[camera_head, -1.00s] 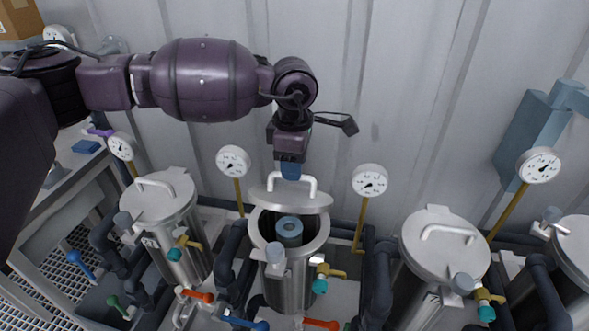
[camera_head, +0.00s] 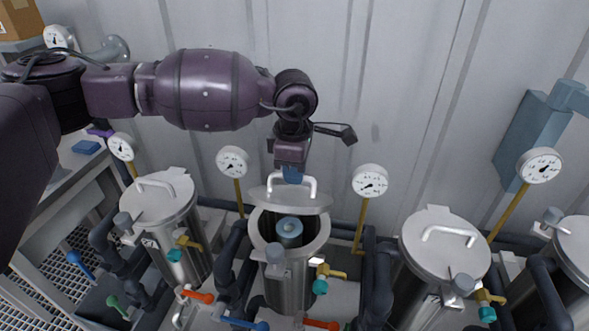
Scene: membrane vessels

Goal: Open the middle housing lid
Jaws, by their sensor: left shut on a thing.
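The middle housing (camera_head: 288,270) is an upright steel vessel in the lower centre of the head view. Its lid (camera_head: 288,199) is raised and tilted back toward the wall, so the opening shows a grey-blue cylinder (camera_head: 289,231) with a round hole inside. My left gripper (camera_head: 292,176) is shut on the lid's white handle (camera_head: 312,188), above the back of the vessel. The gripper's fingertips are partly hidden at the handle. My right gripper is not in view.
Closed housings stand to the left (camera_head: 160,205) and right (camera_head: 442,248). Gauges on yellow stems, such as the one right of the lid (camera_head: 370,181), stand close by. Dark pipes and coloured valve handles (camera_head: 322,324) lie low in front. A corrugated wall (camera_head: 420,90) is behind.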

